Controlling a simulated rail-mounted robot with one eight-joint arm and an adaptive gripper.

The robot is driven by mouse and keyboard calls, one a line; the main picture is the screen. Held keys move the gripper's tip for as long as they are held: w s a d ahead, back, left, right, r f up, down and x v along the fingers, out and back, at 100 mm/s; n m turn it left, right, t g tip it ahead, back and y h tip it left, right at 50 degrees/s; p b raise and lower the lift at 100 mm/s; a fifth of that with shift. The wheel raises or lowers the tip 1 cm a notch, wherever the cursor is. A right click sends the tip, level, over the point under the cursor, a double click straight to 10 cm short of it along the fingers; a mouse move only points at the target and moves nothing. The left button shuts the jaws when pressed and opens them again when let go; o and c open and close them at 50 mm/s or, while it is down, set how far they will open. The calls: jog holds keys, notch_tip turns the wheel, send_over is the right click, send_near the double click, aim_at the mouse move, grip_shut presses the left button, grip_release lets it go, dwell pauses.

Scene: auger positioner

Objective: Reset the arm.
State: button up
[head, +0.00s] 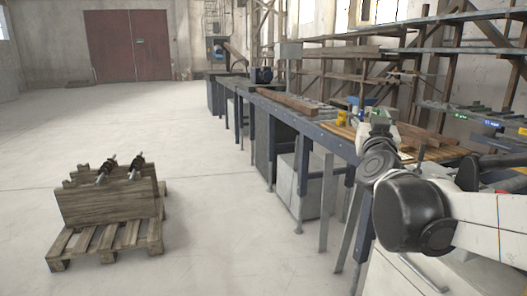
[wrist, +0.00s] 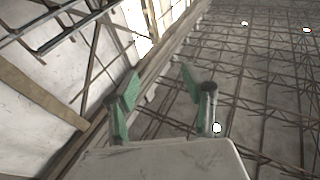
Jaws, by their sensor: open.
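My gripper (wrist: 160,82) shows in the wrist view with its two green-padded fingers spread apart and nothing between them. It points up toward the roof trusses and the upper wall. In the head view my arm reaches in from the right edge, bends at a dark joint and rises in front of the workbench (head: 328,141). The fingers are too small there to make out clearly. No object touches the gripper in the wrist view.
A wooden pallet (head: 83,246) on the floor at left carries a wooden crate (head: 108,204) with metal augers (head: 136,166) on top. Shelving racks (head: 455,45) stand behind the bench at right, close to my arm. The floor between crate and bench is clear.

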jog(key=s+a+f+n+g+y, duration=0.2)
jog(key=s+a+f+g+y, duration=0.15)
jog(key=s+f, duration=0.55)
jog(key=s+a+f+n+g+y, duration=0.25)
jog(key=s+a+f+g, duration=0.25)
jog(key=s+f, duration=0.35)
jog(key=s+d+f+g, duration=0.1)
jog(key=s+f+g, duration=0.1)
jog(key=s+f, duration=0.3)
jog(key=s+d+f+m+g+h, duration=0.1)
jog(key=s+f+g, duration=0.1)
jog(key=s+f, duration=0.3)
jog(key=shift+s+d+p, duration=0.35)
jog(key=shift+s, duration=0.2)
jog(key=shift+m+g, duration=0.25)
